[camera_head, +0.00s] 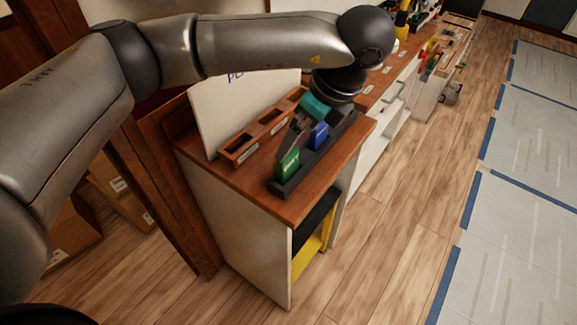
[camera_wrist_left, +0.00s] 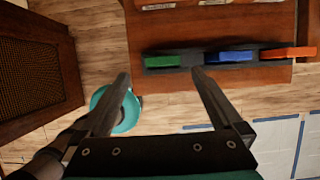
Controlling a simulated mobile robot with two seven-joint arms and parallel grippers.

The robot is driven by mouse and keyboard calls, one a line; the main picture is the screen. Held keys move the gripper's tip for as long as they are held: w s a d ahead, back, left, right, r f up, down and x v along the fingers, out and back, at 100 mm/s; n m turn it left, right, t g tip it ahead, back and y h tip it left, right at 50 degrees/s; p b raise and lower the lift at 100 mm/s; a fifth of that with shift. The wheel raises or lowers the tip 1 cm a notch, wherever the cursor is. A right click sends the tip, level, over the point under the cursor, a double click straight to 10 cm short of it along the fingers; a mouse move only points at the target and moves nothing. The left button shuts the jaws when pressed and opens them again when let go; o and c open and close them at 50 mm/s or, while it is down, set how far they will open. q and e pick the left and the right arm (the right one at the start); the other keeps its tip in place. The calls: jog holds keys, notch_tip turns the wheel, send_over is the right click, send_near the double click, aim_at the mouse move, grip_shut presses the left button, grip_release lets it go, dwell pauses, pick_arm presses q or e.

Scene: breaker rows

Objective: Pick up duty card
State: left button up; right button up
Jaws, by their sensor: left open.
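A dark rack (camera_head: 318,160) on the wooden cabinet top holds a green card (camera_head: 287,163) and a blue card (camera_head: 319,135) upright. In the left wrist view the rack also holds an orange card (camera_wrist_left: 288,53) at the right end, beyond the green card (camera_wrist_left: 175,61) and the blue card (camera_wrist_left: 230,57). I cannot read which one is the duty card. My left gripper (camera_wrist_left: 161,75) is open and empty, its fingers pointing toward the rack near the green card. It hangs above the rack in the head view (camera_head: 297,128). My right gripper is out of view.
A wooden tray (camera_head: 240,156) with labelled compartments lies behind the rack, before a leaning white board (camera_head: 232,108). Shelving with tools runs off to the upper right. Open wood floor (camera_head: 385,255) lies right of the cabinet. Cardboard boxes (camera_head: 120,195) stand at the left.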

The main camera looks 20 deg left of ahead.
aim_at(289, 154)
pick_arm(q)
jog(key=x, duration=0.8)
jog(key=shift+w+d, duration=0.15)
jog(key=shift+d, duration=0.05)
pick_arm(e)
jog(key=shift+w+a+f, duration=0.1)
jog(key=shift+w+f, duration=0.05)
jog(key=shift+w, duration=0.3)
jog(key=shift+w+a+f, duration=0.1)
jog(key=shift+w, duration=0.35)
pick_arm(q)
jog(key=c, duration=1.3)
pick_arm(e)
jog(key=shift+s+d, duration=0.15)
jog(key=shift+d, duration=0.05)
